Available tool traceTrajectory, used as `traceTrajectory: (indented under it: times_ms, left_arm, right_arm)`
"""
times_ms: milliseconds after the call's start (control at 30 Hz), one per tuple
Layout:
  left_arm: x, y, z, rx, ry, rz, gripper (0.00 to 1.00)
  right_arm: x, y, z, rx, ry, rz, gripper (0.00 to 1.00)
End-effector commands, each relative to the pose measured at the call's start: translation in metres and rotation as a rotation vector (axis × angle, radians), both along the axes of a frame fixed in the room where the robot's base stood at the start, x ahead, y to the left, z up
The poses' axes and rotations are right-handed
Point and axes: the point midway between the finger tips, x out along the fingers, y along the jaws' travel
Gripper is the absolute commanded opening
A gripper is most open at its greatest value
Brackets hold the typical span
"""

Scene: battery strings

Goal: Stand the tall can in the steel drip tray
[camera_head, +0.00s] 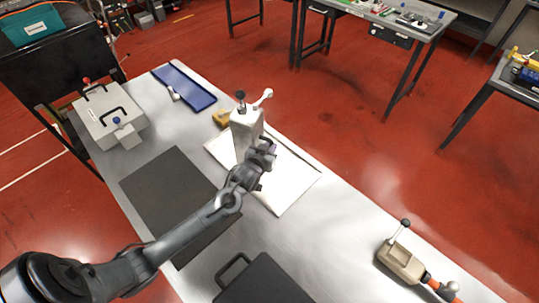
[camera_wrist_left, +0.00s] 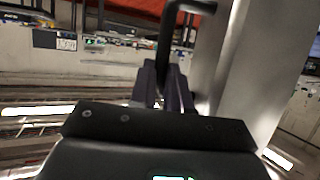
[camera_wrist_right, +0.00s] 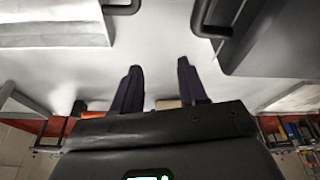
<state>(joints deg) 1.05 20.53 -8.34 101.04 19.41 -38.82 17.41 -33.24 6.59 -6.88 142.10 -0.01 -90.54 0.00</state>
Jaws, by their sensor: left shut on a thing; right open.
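The tall can (camera_head: 243,132) is a pale grey, narrow box-like body with a black knob and a white-tipped spout on top. It looks about upright over the back-left part of the pale steel drip tray (camera_head: 290,188). My left gripper (camera_head: 264,153) is at the can's near right side. In the left wrist view its fingers (camera_wrist_left: 163,92) are shut on the can's black handle (camera_wrist_left: 168,40), with the can's body (camera_wrist_left: 275,60) to the right. I cannot tell whether the can's base touches the tray. My right gripper (camera_wrist_right: 158,85) is open and empty in the right wrist view.
A dark mat (camera_head: 165,190) lies left of the tray. A black case (camera_head: 262,283) is at the front, and a tan tool (camera_head: 400,262) at the right. A grey case (camera_head: 108,118), blue tray (camera_head: 188,88) and yellow object (camera_head: 221,116) stand behind. Table space right of the tray is clear.

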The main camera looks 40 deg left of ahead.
Motion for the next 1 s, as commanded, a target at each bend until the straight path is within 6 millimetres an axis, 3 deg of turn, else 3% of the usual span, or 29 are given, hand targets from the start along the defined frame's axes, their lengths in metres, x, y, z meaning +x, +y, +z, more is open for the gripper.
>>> traceTrajectory:
  times_ms: [333, 767, 800, 933, 1000]
  left_arm:
    - [0.0, 0.0, -0.034, 0.002, -0.003, 0.0, 0.0]
    - [0.0, 0.0, -0.039, 0.002, -0.003, 0.0, 0.0]
    - [0.0, -0.001, -0.04, 0.001, 0.001, 0.0, 0.22]
    - [0.0, -0.001, -0.04, 0.001, 0.001, 0.0, 0.42]
    - [0.0, -0.001, -0.04, 0.001, 0.001, 0.0, 0.42]
  right_arm:
    - [0.0, 0.0, -0.004, 0.001, 0.0, 0.0, 0.43]
    - [0.0, -0.002, -0.005, -0.01, 0.001, 0.006, 0.43]
    - [0.0, -0.002, -0.005, -0.01, 0.001, 0.006, 0.43]
    - [0.0, -0.002, -0.005, -0.01, 0.001, 0.006, 0.43]
    - [0.0, -0.002, -0.005, -0.01, 0.001, 0.006, 0.43]
